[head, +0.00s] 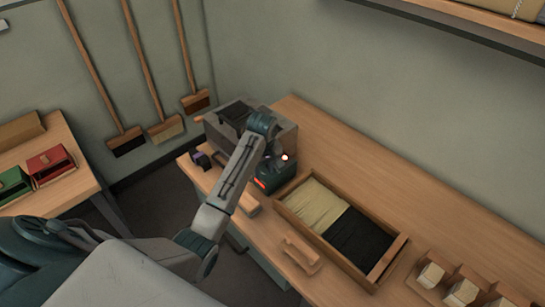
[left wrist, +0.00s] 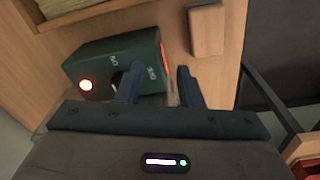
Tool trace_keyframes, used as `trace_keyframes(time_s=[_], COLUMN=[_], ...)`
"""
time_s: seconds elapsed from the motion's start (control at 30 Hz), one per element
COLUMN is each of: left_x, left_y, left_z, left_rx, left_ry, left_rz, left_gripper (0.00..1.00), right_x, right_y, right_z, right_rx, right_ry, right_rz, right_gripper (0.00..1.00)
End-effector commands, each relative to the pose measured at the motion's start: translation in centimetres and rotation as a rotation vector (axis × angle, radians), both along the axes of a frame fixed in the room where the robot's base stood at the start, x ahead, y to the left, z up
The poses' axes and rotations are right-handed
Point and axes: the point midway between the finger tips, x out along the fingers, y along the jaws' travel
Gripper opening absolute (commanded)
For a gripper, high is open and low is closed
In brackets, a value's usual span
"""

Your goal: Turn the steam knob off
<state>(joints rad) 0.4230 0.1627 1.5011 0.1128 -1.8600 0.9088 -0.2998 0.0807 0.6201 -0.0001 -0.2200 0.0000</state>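A dark green control box (head: 278,179) stands on the wooden bench, with a glowing red strip on one side. A dark knob (left wrist: 117,80) on that face is mostly hidden behind one finger. My left gripper (left wrist: 158,88) is open, its fingers apart and at the box, one in front of the lettered face and the other beyond its edge. Whether a finger touches the knob I cannot tell. My right gripper is in neither view.
A grey metal machine (head: 284,135) stands behind the box. A side table (head: 60,194) holds red and green boxes. Brooms hang on the wall.

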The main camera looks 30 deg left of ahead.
Motion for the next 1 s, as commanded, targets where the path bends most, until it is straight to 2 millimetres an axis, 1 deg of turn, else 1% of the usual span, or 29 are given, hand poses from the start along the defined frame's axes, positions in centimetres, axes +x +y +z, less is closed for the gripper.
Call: trace_keyframes(time_s=[0.03,0.1,0.2,0.3,0.4,0.47,0.57,0.67,0.9,1.0], left_x=[1.9,3.8,5.8,6.9,7.4,7.5,7.4,7.3,7.3,7.4], left_y=[0.3,0.6,0.9,1.1,1.2,1.2,1.2,1.2,1.2,1.2], left_z=[1.9,3.9,6.4,8.1,8.8,8.7,7.8,6.1,1.5,0.0], left_rx=[-0.009,-0.022,-0.038,-0.048,-0.053,-0.054,-0.054,-0.053,-0.052,-0.053], left_ry=[0.003,0.019,0.036,0.05,0.057,0.061,0.062,0.063,0.062,0.06], left_rz=[0.052,0.127,0.213,0.269,0.296,0.302,0.303,0.302,0.301,0.3], left_gripper=[0.34,0.34,0.34,0.34,0.34,0.34,0.34,0.34,0.34,0.34], right_x=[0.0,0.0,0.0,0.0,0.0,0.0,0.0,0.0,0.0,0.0], right_y=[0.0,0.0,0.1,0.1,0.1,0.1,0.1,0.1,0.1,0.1], right_z=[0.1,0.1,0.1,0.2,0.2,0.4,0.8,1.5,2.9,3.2], right_rx=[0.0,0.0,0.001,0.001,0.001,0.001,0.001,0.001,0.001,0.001], right_ry=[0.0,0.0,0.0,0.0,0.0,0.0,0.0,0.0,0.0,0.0], right_rz=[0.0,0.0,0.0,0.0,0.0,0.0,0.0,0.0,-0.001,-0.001], right_gripper=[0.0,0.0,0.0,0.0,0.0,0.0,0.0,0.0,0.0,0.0])
